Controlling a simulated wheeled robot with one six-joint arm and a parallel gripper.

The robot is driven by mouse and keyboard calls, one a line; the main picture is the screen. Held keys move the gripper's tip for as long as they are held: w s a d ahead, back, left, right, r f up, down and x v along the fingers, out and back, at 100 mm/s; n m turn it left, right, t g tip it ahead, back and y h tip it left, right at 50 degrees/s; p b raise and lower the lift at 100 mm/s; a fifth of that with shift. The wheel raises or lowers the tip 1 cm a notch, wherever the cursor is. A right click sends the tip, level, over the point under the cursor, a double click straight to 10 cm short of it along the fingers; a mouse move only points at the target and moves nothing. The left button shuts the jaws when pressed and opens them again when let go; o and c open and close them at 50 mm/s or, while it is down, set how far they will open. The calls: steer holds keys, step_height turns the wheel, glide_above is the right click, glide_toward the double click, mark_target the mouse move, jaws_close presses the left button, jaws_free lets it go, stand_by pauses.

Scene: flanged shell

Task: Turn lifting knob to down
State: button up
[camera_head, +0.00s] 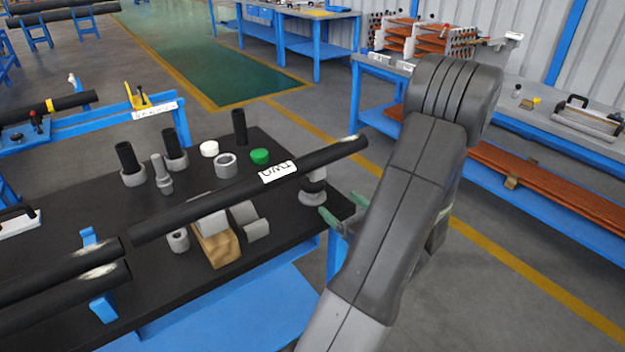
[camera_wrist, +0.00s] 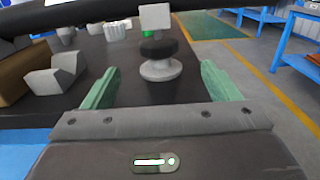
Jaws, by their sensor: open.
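A small grey stand (camera_wrist: 160,70) with a round flanged base is upright on the black table top, ahead of my gripper in the wrist view. A dark ring (camera_wrist: 159,47), which looks like the lifting knob, sits between its base and a pale block on top. In the head view the stand (camera_head: 313,196) is under the right end of a long black pipe (camera_head: 215,200) labelled "TWO". My gripper (camera_wrist: 160,88) is open, its green fingers apart and empty, with the stand beyond them and between them in view. In the head view my gripper (camera_head: 342,214) is at the table's right edge.
A wooden block (camera_head: 216,246) and a grey V-shaped block (camera_head: 250,221) are left of the stand. Several grey fittings, a green cap (camera_head: 260,156) and a white cap (camera_head: 209,148) stand behind the pipe. The pipe runs above the gripper's view.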

mark_target(305, 176)
steer(key=p+x, duration=0.1)
steer(key=x, duration=1.2)
steer(key=shift+a, duration=0.2)
steer(key=shift+c, duration=0.2)
steer(key=c, duration=0.9)
steer(key=shift+f, duration=0.1)
steer(key=shift+c, duration=0.2)
